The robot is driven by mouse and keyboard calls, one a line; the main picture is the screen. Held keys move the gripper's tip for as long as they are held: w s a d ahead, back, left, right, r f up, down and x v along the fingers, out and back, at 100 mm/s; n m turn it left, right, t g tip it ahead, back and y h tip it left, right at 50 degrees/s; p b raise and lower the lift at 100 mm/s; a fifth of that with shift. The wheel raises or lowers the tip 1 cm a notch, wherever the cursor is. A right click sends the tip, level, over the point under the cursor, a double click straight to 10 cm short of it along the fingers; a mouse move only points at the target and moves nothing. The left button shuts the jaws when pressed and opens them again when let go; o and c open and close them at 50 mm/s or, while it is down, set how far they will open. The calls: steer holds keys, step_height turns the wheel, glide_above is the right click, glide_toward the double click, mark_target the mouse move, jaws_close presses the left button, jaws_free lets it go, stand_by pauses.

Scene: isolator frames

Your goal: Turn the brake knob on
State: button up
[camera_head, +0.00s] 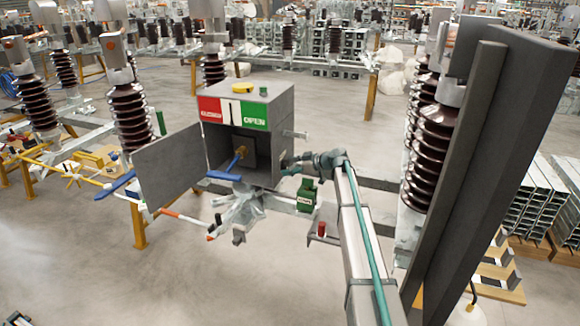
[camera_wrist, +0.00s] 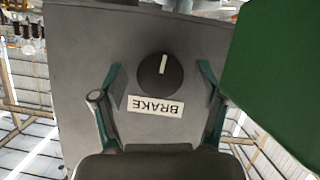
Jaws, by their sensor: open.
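The brake knob (camera_wrist: 152,84) is a round dark knob with a short white mark, upright in the wrist view. A white label (camera_wrist: 155,105) reading BRAKE, upside down, sits just below it on a grey panel. My gripper (camera_wrist: 161,76) is open, with one teal finger on each side of the knob and a visible gap to it on both sides. In the head view my gripper (camera_head: 291,165) is at the right side of the grey control box (camera_head: 275,108). The knob is hidden there.
The box has a red and green CLOSED/OPEN sign (camera_head: 232,111) and an open door (camera_head: 168,165) on its left. A blue-handled lever (camera_head: 223,175) stands in its opening. A green block (camera_head: 306,195) is below my gripper. A large green surface (camera_wrist: 280,70) fills the wrist view's right.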

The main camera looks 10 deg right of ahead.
steer(key=shift+c, duration=0.3)
steer(key=c, duration=1.1)
steer(key=shift+f+m+b, duration=0.1)
steer(key=shift+m+b, duration=0.2)
steer(key=shift+b, duration=0.3)
steer(key=m+g+y+b, duration=0.1)
steer(key=b, duration=0.1)
steer(key=shift+w+f+m+b, duration=0.1)
steer(key=shift+w+m+b, duration=0.05)
steer(key=shift+m+b, duration=0.25)
steer(key=m+g+y+b, duration=0.1)
steer(key=m+g+b, duration=0.1)
steer(key=m, duration=0.1)
steer(key=shift+d, duration=0.1)
steer(key=m+g+y+b, duration=0.1)
steer(key=m, duration=0.2)
steer(key=shift+y, duration=0.4)
steer(key=m+g+y, duration=0.1)
steer(key=m, duration=0.2)
steer(key=shift+m+y, duration=0.3)
